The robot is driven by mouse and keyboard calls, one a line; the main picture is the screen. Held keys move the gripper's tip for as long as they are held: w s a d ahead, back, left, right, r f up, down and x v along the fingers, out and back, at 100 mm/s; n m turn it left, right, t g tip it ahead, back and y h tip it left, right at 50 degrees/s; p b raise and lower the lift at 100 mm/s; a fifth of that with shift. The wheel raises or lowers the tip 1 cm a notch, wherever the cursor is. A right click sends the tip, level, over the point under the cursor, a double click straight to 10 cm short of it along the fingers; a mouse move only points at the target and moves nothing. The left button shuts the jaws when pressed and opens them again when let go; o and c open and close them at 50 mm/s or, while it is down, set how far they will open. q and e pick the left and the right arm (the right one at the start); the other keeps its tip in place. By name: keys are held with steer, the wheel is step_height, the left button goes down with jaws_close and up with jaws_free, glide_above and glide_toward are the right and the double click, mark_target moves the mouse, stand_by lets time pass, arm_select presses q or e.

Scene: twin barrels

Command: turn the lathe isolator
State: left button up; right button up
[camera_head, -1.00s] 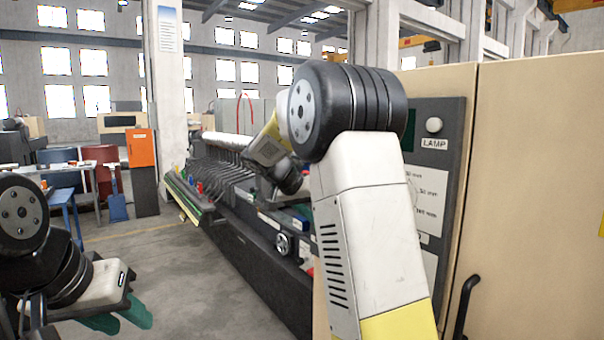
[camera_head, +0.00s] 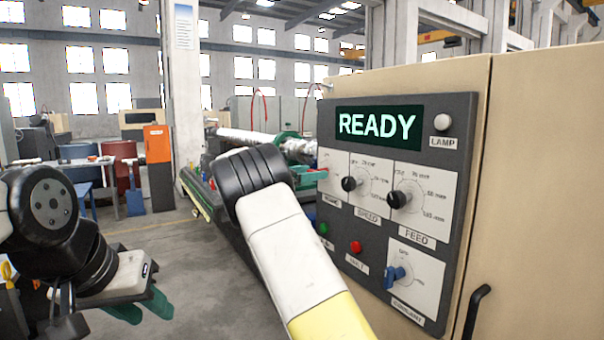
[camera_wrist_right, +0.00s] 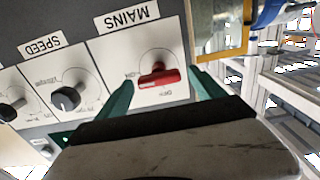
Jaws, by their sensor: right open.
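The red MAINS switch handle (camera_wrist_right: 160,77), the isolator, sits on a white plate in the right wrist view. The handle lies nearly level, tilted slightly. My right gripper (camera_wrist_right: 163,84) is open, its green fingers on either side of the handle in that view. I cannot tell whether they touch it. In the head view my right arm hides the handle and most of the gripper. The control panel (camera_head: 462,160) has a lit READY display (camera_head: 376,126). My left gripper (camera_head: 142,309) hangs at lower left, open and empty, away from the panel.
The SPEED knob (camera_head: 349,184), FEED knob (camera_head: 398,200), blue COOLANT knob (camera_head: 395,276), red button (camera_head: 355,247) and green button (camera_head: 323,229) are close by on the panel. A black door handle (camera_head: 474,312) sticks out at right. Open floor (camera_head: 180,270) lies at left.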

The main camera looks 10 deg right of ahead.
steer(key=shift+x, duration=0.8)
steer(key=c, duration=1.4)
steer(key=shift+o, duration=0.2)
